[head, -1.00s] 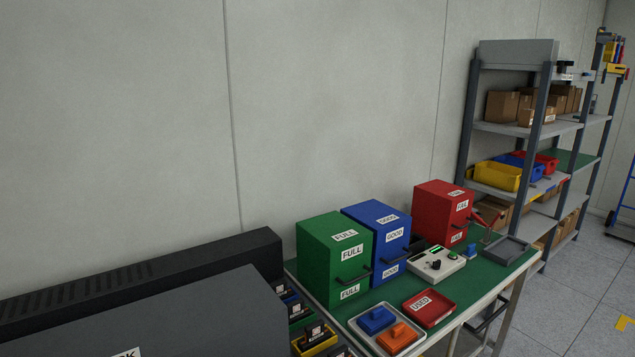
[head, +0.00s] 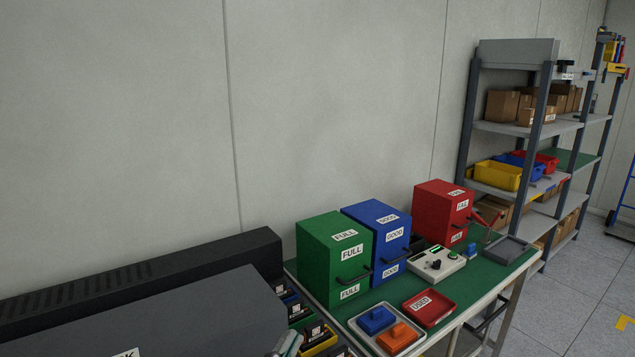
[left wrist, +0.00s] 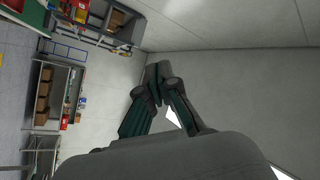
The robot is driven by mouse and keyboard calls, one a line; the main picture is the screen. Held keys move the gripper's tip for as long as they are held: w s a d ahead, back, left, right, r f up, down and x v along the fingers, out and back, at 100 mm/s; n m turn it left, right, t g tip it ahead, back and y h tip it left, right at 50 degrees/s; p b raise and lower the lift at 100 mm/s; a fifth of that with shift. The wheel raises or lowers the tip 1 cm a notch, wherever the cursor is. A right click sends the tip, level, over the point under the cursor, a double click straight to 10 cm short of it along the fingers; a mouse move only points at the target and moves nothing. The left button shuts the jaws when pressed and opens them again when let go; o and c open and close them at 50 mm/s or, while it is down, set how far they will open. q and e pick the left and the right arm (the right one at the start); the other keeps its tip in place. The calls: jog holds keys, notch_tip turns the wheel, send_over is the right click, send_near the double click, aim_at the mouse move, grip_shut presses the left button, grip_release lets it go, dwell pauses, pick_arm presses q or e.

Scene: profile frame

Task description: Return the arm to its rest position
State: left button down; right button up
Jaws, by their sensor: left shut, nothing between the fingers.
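My left gripper (left wrist: 158,75) shows in the left wrist view with its dark fingers together and nothing between them. It points toward bare wall, with the room turned sideways around it. In the head view only a small pale part of my left arm or gripper (head: 289,345) shows at the bottom edge, in front of the small bins; the rest is out of frame. My right gripper is in neither view.
A green bench (head: 386,292) carries a green FULL box (head: 318,262), blue GOOD box (head: 365,222), red FAIL box (head: 436,210), control box (head: 452,265), red USED tray (head: 437,316) and grey tray (head: 413,345). A dark machine (head: 200,312) stands left; a shelf rack (head: 495,183) stands right.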

pick_arm(q)
jog(key=s+a+f+n+g+y, duration=0.2)
jog(key=a+f+n+g+y, duration=0.4)
jog(key=a+f+n+y, duration=0.6)
jog(key=s+a+f+g+h, duration=0.35)
jog(key=s+f+g, duration=0.65)
jog(key=s+f, duration=0.75)
notch_tip(320, 180, down, 27)
jog(key=s+g+b, duration=0.1)
jog(key=s+b, duration=0.1)
jog(key=s, duration=0.1)
jog(key=s+a+f, duration=0.1)
jog(key=s+f, duration=0.7)
jog(key=s+a+f+g+y, duration=0.1)
jog(key=s+a+f, duration=0.1)
jog(key=s+f, duration=0.5)
jog(key=shift+s+a+f+g, duration=0.3)
jog(key=shift+s+f, duration=0.05)
jog(key=shift+f, duration=0.2)
